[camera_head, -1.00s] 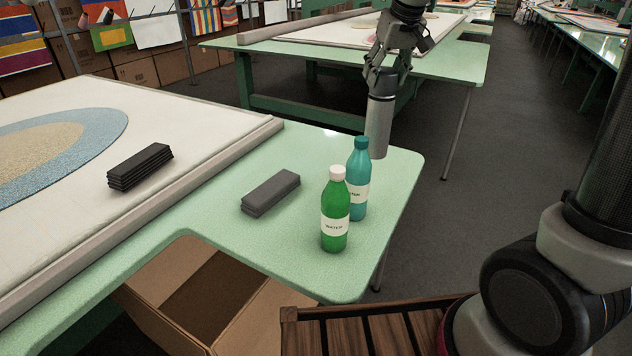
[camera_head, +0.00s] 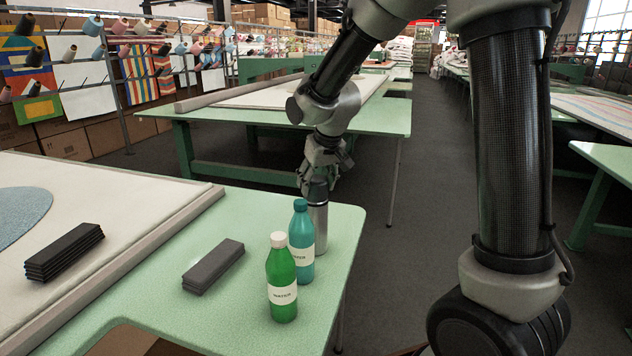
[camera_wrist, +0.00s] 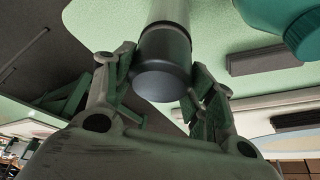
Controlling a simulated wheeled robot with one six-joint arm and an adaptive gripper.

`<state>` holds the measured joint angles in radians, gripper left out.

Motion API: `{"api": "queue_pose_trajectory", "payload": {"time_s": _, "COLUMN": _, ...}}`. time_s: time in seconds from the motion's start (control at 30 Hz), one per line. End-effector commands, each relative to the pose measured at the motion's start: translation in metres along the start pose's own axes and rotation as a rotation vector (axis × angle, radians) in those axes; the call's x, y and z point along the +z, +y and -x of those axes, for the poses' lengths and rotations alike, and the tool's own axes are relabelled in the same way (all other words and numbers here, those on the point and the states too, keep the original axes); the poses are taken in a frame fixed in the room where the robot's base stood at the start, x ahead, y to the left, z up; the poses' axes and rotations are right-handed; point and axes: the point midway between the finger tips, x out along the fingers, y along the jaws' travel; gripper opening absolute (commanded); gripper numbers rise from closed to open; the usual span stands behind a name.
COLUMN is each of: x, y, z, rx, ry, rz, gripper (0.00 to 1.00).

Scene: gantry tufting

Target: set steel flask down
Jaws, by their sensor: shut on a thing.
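The steel flask (camera_head: 319,217) is a silver cylinder with a dark cap, which shows in the wrist view (camera_wrist: 162,70). My gripper (camera_head: 318,178) is shut around its cap end from above; in the wrist view the fingers (camera_wrist: 160,72) sit on both sides of the cap. The flask is upright, just behind and right of a teal bottle, over the far right part of the green table (camera_head: 335,255). Its lower left side is partly hidden by that bottle. I cannot tell whether its base touches the table.
The teal water bottle (camera_head: 301,265) and a green water bottle (camera_head: 281,290) stand close by on the table. A grey block stack (camera_head: 213,266) lies to their left. A dark stack (camera_head: 63,252) lies on the framed cloth. The table's right edge is near the flask.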

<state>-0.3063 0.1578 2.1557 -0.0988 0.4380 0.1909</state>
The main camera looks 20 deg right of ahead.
Motion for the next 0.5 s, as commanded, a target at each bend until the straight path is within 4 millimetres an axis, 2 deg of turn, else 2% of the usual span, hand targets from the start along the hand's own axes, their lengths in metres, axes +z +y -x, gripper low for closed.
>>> {"api": "queue_pose_trajectory", "payload": {"time_s": 0.2, "x": 0.0003, "y": 0.0, "z": -0.0015, "rx": 0.0, "ry": 0.001, "rz": 0.0, "gripper": 0.0}}
{"api": "queue_pose_trajectory", "payload": {"time_s": 0.23, "x": 0.0009, "y": 0.0, "z": -0.0021, "rx": 0.0, "ry": 0.0, "rz": 0.0, "gripper": 0.57}}
{"api": "queue_pose_trajectory", "payload": {"time_s": 0.33, "x": 0.0007, "y": 0.0, "z": -0.0018, "rx": 0.0, "ry": 0.0, "rz": 0.0, "gripper": 0.75}}
{"api": "queue_pose_trajectory", "payload": {"time_s": 0.5, "x": 0.0006, "y": 0.0, "z": -0.0017, "rx": 0.0, "ry": 0.0, "rz": 0.0, "gripper": 0.76}}
